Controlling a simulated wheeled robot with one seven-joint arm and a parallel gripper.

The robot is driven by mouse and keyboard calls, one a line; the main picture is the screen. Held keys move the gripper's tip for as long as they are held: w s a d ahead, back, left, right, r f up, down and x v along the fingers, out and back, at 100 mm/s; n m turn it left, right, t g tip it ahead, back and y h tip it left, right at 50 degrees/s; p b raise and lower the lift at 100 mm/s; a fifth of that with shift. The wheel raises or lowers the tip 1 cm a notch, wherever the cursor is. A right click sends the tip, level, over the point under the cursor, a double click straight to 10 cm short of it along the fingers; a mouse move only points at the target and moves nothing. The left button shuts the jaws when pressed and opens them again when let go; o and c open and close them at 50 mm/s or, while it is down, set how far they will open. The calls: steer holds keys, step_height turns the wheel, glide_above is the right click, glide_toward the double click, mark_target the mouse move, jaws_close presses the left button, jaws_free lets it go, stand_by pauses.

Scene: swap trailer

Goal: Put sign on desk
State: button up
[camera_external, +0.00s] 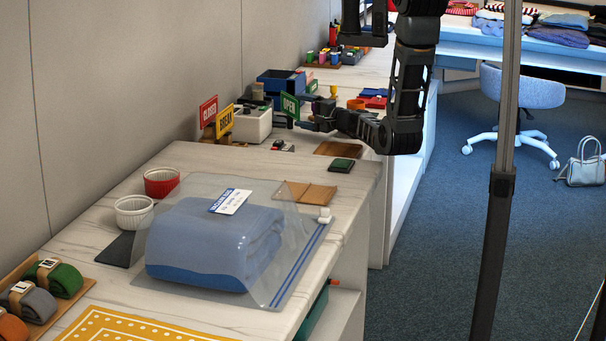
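A green OPEN sign (290,106) is upright at the tip of my gripper (303,123), above the pale desk (335,216). My gripper reaches in from the right and appears shut on the sign's edge; the fingers are small and dark here. A red CLOSED sign (208,111) and a yellow BREAK sign (225,122) stand together to the left, near the wall.
A white bin (251,127) stands beside the signs, with a dark blue box (280,82) behind. A green stamp pad (342,165), a brown wallet (304,192) and a bagged blue garment (213,246) lie nearer. A little bare desk shows between them.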

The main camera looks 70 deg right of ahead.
steer(key=shift+o, duration=1.3)
steer(key=shift+r, duration=0.1)
steer(key=shift+r+p, duration=0.2)
steer(key=shift+p, duration=0.15)
steer(key=b+v, duration=0.1)
steer(key=v, duration=0.9)
steer(key=shift+s+f, duration=0.15)
steer(key=shift+s, duration=0.2)
steer(key=shift+s+a, duration=0.3)
steer(key=shift+s, duration=0.35)
